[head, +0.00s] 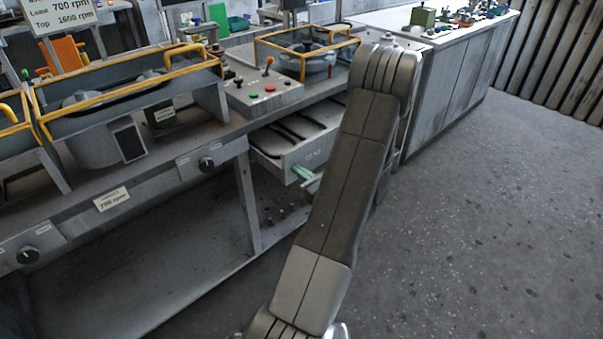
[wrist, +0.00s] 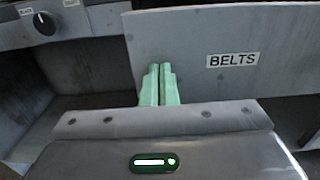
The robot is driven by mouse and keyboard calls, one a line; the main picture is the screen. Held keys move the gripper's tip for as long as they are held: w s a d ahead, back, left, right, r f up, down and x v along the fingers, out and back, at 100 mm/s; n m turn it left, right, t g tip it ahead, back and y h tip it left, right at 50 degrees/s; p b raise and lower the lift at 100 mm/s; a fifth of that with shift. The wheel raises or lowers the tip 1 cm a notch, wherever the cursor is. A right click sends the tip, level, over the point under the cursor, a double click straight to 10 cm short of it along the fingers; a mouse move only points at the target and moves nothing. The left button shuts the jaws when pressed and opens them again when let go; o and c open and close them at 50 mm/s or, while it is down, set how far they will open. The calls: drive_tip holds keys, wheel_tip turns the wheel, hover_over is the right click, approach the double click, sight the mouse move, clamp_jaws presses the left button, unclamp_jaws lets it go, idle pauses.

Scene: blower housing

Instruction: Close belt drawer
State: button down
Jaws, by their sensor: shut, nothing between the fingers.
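The belt drawer (head: 311,157) sticks out from under the bench in the head view, with dark belts lying inside it. Its flat grey front (wrist: 220,35) fills the upper right of the wrist view and carries a white "BELTS" label (wrist: 232,60). My gripper (head: 302,172) shows as green fingers at the drawer front, near its lower left part. In the wrist view my gripper (wrist: 160,70) is shut and empty, its fingertips pointing at the left part of the drawer front. I cannot tell whether they touch it. My arm hides the drawer's right side.
Yellow-railed blower units (head: 130,80) line the bench. A black knob (wrist: 44,23) is left of the drawer. Open floor (head: 480,210) lies to the right.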

drive_tip(key=b, duration=0.3)
approach(269, 150)
drive_tip(key=a+r, duration=0.2)
drive_tip(key=w+a+r, duration=0.1)
drive_tip(key=a+r, duration=0.1)
drive_tip(key=a, duration=0.1)
drive_tip(key=shift+w, duration=0.15)
drive_tip(key=shift+w+a+b, duration=0.3)
drive_tip(key=shift+w+a, duration=0.05)
drive_tip(key=shift+w, duration=0.15)
drive_tip(key=shift+w+r, duration=0.1)
drive_tip(key=shift+r, duration=0.25)
